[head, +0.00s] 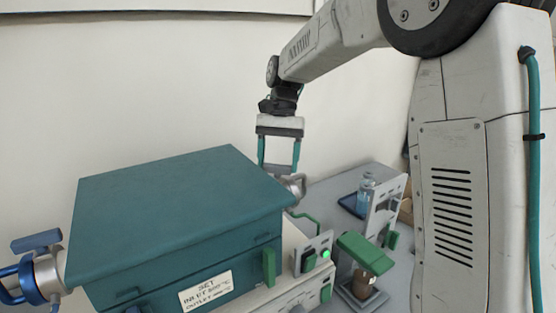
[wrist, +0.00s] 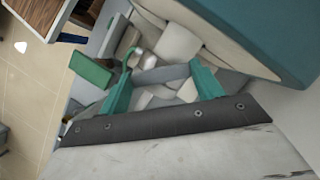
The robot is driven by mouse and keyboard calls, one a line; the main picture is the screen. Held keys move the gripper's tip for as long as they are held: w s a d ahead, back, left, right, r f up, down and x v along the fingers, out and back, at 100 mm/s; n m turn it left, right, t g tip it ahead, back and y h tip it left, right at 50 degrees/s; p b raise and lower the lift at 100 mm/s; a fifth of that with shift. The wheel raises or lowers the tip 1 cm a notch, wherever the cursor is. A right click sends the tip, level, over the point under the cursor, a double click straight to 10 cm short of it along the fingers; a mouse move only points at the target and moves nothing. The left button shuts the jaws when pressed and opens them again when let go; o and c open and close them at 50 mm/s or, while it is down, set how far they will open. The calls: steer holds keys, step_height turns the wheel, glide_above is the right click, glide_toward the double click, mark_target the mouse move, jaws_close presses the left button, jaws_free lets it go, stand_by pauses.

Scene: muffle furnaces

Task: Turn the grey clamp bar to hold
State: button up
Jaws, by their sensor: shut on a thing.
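The teal furnace (head: 180,210) stands on the bench with a labelled front. The grey clamp bar (wrist: 160,75) lies between my teal fingertips in the wrist view. In the head view, my gripper (head: 281,168) points down behind the furnace's right end, its fingers on either side of the bar. The metal clamp body (head: 293,185) shows just below the fingers, partly hidden by the furnace. My gripper, also seen in the wrist view (wrist: 163,80), is shut on the bar. The bar's exact angle is hard to tell.
A blue clamp (head: 45,277) with a blue bar sits at the furnace's left end. Right of the furnace are a control box with a lit green lamp (head: 326,254), a green-topped stand (head: 365,252) and a bottle (head: 366,187) on a blue tray. The wall is close behind.

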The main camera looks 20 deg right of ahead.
steer(key=n+h, duration=0.1)
steer(key=n, duration=0.3)
steer(key=shift+w+a+n+g+h, duration=0.1)
steer(key=shift+a+n+g+h, duration=0.05)
steer(key=shift+n+g+h, duration=0.2)
steer(key=shift+a+n+h, duration=0.1)
steer(key=shift+n+h, duration=0.75)
steer(key=shift+n, duration=1.4)
steer(key=o, duration=1)
steer(key=v, duration=0.7)
steer(key=shift+r, duration=0.4)
